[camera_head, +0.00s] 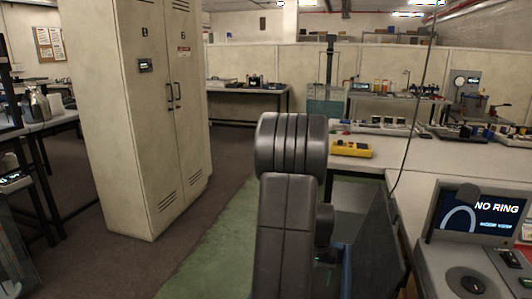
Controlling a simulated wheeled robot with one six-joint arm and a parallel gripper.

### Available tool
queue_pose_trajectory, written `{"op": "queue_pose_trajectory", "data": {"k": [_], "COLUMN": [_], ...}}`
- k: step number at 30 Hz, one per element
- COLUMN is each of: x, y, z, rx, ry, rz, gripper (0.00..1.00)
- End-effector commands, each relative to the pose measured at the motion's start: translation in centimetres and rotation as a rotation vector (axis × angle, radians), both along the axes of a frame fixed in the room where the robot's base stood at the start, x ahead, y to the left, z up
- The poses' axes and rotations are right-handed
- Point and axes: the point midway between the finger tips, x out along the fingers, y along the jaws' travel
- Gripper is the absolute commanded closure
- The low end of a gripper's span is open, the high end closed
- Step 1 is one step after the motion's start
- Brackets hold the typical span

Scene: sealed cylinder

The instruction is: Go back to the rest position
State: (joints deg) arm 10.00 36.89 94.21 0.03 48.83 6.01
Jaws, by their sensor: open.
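Dark grey links of my own arm stand upright in the lower middle of the head view. A thick ribbed joint sits at the top of them. My gripper and its fingertips do not show; they are out of frame or hidden behind the arm. No sealed cylinder can be made out.
A tall beige cabinet (152,110) with shut doors stands at left. A device with a "NO RING" screen (488,215) stands on the pale bench (418,180) at right. A yellow box (351,149) lies on the bench behind my arm. Green floor (205,255) is open left of my arm.

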Motion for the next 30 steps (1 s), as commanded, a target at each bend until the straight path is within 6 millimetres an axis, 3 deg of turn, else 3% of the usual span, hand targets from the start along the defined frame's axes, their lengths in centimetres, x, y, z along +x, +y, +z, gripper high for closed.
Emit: {"op": "queue_pose_trajectory", "data": {"k": [1, 3, 11, 23, 30], "x": [0.0, 0.0, 0.0, 0.0, 0.0], "y": [0.0, 0.0, 0.0, 0.0, 0.0], "z": [1.4, 2.1, 3.4, 3.4, 1.7], "rx": [0.000, 0.000, 0.000, 0.000, 0.000], "ry": [-0.001, 0.000, 0.000, 0.000, 0.001], "rz": [0.000, 0.000, 0.000, 0.000, 0.000], "gripper": [0.43, 0.43, 0.43, 0.43, 0.43]}}
